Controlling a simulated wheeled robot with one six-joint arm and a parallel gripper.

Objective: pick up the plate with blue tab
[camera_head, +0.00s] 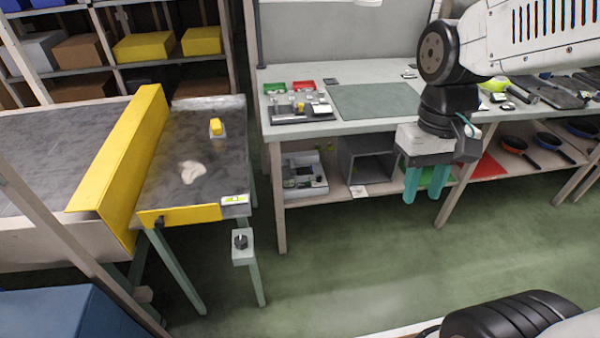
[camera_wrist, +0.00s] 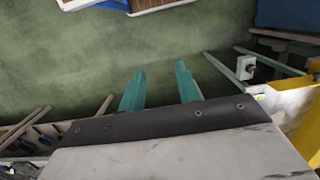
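My gripper (camera_head: 424,190) hangs in front of the workbench (camera_head: 300,131), pointing down over the floor. Its two teal fingers stand apart with nothing between them. The wrist view also shows the gripper (camera_wrist: 158,82) open over bare green floor. I cannot make out a plate with a blue tab in either view. Dark flat pieces (camera_head: 555,92) lie at the right end of the bench top, right of my arm, too small to show any tab colour.
A conveyor (camera_head: 60,135) with a yellow guard (camera_head: 130,165) and a small end table stands at left. A grey box (camera_head: 366,160) sits on the bench's lower shelf, with pans (camera_head: 513,145) at right. Open floor lies in front.

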